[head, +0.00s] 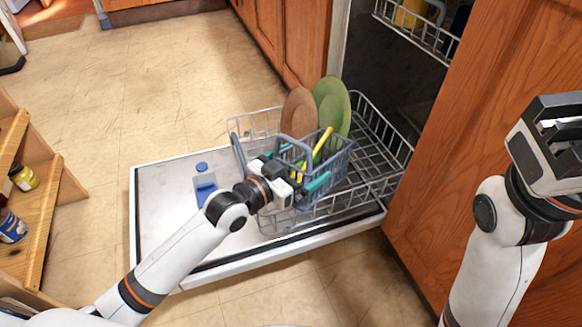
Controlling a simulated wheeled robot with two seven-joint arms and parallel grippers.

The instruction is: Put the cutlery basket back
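The blue-grey wire cutlery basket (337,160) is at the near left part of the lower dishwasher rack (385,152). It holds a yellow-handled piece (322,146) and teal-handled pieces. My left gripper (287,181) is right against the basket's near left side. Its fingertips are hidden by the hand and the basket, so I cannot tell whether they grip it. The basket's underside is also hidden, so I cannot tell whether it rests on the rack. My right gripper (556,132) is raised at the right edge, away from the basket, open and empty.
A brown plate (298,112) and green plates (335,101) stand in the rack behind the basket. The open dishwasher door (158,215) carries a blue detergent-cup cover (205,193). Wooden cabinet fronts (478,150) are close on the right. Shelves (45,212) stand left; floor between is clear.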

